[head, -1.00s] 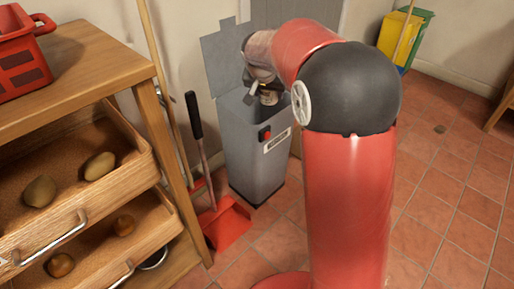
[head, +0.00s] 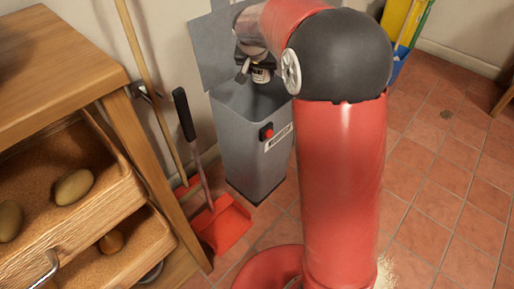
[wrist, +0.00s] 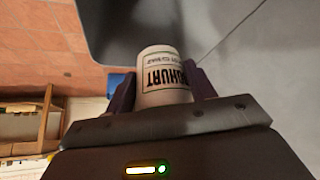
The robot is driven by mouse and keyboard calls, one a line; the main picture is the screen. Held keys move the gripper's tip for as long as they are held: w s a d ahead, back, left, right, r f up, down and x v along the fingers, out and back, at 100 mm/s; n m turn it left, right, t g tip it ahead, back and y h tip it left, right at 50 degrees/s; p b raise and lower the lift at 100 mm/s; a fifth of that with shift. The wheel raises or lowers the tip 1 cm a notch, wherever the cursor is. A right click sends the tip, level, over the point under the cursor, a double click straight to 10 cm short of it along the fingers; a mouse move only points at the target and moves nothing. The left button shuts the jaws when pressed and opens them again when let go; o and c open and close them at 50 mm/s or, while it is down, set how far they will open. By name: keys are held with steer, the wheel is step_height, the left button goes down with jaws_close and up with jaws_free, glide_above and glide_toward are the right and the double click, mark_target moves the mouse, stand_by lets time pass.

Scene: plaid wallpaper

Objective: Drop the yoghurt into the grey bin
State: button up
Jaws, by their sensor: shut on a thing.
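The yoghurt (wrist: 163,76) is a white tub with dark lettering, held between the two fingers of my gripper (wrist: 161,88) in the wrist view. In the head view the tub (head: 261,75) shows small below my gripper (head: 258,68), at the upper part of the grey bin (head: 240,140). The bin stands upright with its lid (head: 205,50) raised at the back. The tub appears over the bin's open top; its exact height above the rim is hard to tell. My arm hides part of the bin's right side.
A red dustpan (head: 222,226) and a broom handle (head: 150,80) stand left of the bin. A wooden shelf unit (head: 60,70) with drawers of potatoes fills the left. Yellow and blue bins (head: 396,20) stand at the back right.

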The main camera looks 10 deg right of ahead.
steer(key=shift+f+b, duration=0.7)
steer(key=shift+f, duration=0.85)
steer(key=o, duration=1.2)
steer(key=shift+o, duration=0.2)
steer(key=v, duration=0.8)
steer(key=shift+p, duration=0.35)
